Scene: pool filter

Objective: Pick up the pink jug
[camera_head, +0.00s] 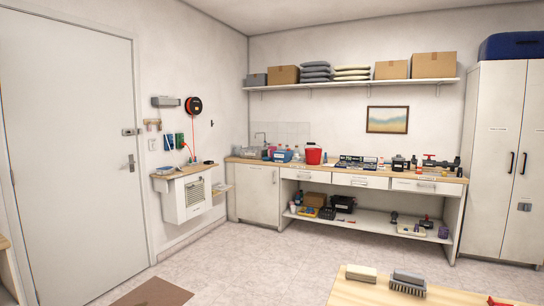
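I cannot make out a clearly pink jug in the head view. A red container (313,156), like a bucket or jug, stands on the wooden worktop (240,159) along the far wall. It is too small to tell whether it has a spout. Small bottles stand just left of it. Neither of my grippers is in view, and nothing shows either of them near the worktop.
A wooden table (352,292) with a block and a grey brush (408,283) is at the bottom right. A brown mat (153,292) lies near the white door (72,150). The pale floor (240,265) between is clear. A tall cabinet (500,160) stands right.

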